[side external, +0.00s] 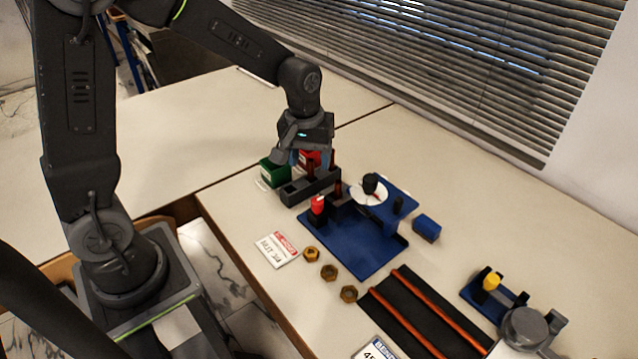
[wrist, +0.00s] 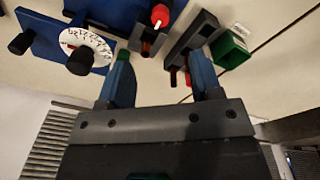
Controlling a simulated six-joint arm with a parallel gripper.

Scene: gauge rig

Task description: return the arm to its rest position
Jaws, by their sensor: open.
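My gripper (side external: 298,158) is over the dark grey rack (side external: 298,193) at the back of the work area in the side view. In the wrist view its two blue fingers stand apart, with the open gap (wrist: 160,62) empty between them. The rack (wrist: 190,35) shows beyond the fingertips, with dark red pegs. I cannot tell whether a finger touches the rack or a peg. My arm reaches from the left over the table (side external: 225,260), bent down at the wrist.
In front is the blue gauge base (side external: 350,255) with a white dial (side external: 368,194) and a red-capped part (side external: 318,204). Several nuts, a blue block (side external: 426,228) and a black mat (side external: 385,300) lie nearby.

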